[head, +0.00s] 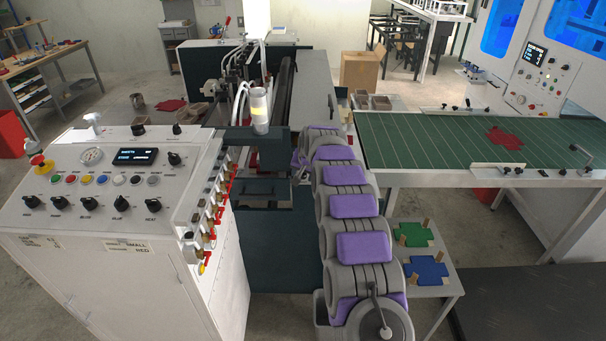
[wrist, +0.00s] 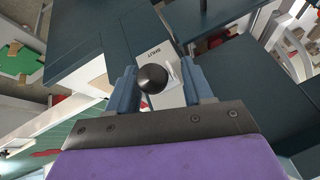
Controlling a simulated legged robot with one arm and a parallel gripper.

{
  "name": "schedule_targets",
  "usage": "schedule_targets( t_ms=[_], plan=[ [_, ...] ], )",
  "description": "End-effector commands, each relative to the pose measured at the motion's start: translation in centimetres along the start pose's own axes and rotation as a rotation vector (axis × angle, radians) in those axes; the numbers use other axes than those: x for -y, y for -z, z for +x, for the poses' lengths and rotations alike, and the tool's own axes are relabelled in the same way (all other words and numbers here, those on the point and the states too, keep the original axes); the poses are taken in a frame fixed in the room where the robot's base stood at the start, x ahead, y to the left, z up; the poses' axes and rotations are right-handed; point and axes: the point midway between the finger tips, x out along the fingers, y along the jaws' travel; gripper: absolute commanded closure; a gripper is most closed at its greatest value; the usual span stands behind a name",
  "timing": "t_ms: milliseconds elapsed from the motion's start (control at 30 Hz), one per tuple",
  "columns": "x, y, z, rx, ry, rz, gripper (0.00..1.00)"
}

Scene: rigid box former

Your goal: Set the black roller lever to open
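A round black knob (wrist: 152,78), which looks like the end of the black roller lever, shows in the wrist view. It stands in front of a white plate (wrist: 157,58) with small dark lettering that I cannot read surely. My gripper (wrist: 158,84) has its two blue fingers apart, one on each side of the knob in the picture. A gap shows at the right finger; the left finger looks very near the knob, and I cannot tell whether it touches. In the head view my arm hides the gripper and the lever.
A dark teal machine (head: 262,240) stands ahead of me. A white control cabinet (head: 100,190) with knobs, buttons and red-handled valves (head: 212,222) is at the left. A green-topped table (head: 440,140) and a low stand with a blue cut-out piece (head: 427,269) are at the right.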

Motion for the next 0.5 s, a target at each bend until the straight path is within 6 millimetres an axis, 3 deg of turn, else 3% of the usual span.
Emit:
schedule_targets(
  t_ms=[267, 500],
  plan=[
    [-0.1, -0.1, -0.2, 0.005, -0.001, 0.0, 0.49],
    [-0.1, -0.1, -2.8, 0.003, 0.0, 0.0, 0.49]
  ],
)
